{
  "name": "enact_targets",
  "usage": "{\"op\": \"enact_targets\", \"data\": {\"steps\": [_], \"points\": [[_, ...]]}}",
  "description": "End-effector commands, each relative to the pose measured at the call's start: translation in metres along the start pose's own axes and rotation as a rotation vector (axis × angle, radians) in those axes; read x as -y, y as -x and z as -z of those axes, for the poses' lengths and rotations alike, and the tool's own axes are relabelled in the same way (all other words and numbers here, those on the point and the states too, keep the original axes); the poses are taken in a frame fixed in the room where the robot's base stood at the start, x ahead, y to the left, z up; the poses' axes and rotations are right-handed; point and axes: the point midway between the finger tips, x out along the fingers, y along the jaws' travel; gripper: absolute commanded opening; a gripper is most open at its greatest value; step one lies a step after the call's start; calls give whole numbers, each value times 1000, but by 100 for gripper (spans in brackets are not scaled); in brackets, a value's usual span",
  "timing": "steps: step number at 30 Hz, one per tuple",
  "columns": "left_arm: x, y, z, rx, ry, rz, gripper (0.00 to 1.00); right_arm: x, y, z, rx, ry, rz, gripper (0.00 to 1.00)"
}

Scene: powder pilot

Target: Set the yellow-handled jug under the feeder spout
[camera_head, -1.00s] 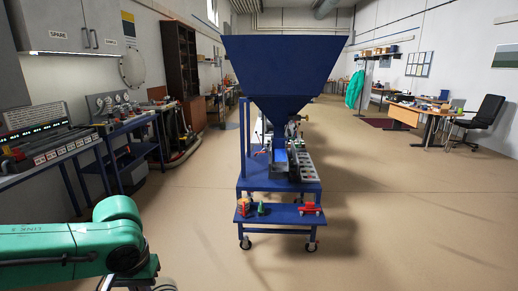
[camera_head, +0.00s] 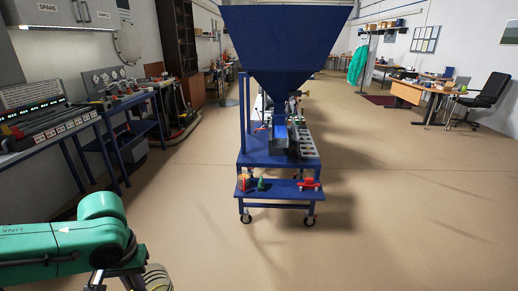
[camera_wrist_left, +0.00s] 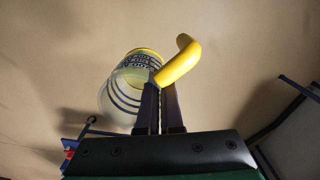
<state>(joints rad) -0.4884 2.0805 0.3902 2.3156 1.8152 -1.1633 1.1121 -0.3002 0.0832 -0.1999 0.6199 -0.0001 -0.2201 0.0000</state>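The jug, a clear ribbed container with a yellow handle (camera_wrist_left: 178,62), shows in the left wrist view, with its body (camera_wrist_left: 128,85) left of the handle. Part of it shows at the bottom edge of the head view (camera_head: 157,279). My left gripper (camera_wrist_left: 161,90) has its two dark fingers close together on the lower end of the handle. It appears shut on it. The feeder is a large blue hopper (camera_head: 285,45) on a blue cart ahead, with a blue chute (camera_head: 280,134) below it. The spout's exact opening is too small to tell. My right gripper is out of view.
The cart's low front shelf (camera_head: 279,197) holds small red and green items. A bench with instruments (camera_head: 40,130) lines the left wall. A desk (camera_head: 408,94) and chair (camera_head: 485,98) stand at the far right. The floor in front of the cart is clear.

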Motion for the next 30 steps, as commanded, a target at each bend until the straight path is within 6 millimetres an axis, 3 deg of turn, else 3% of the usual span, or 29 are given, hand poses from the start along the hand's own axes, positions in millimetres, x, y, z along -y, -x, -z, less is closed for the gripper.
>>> {"op": "enact_targets", "data": {"steps": [6,11,14,19,25,30], "points": [[49,0,-2,-3,146,-13,0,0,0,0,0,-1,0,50],[57,-13,-11,-4,186,-9,0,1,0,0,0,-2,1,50],[44,-25,-18,-3,172,-12,0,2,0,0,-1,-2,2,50],[6,-34,-22,-7,84,-9,0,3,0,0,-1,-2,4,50],[-52,-28,-24,-8,-93,-4,0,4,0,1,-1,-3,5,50],[-78,-21,-26,-4,-187,1,0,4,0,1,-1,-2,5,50]]}}
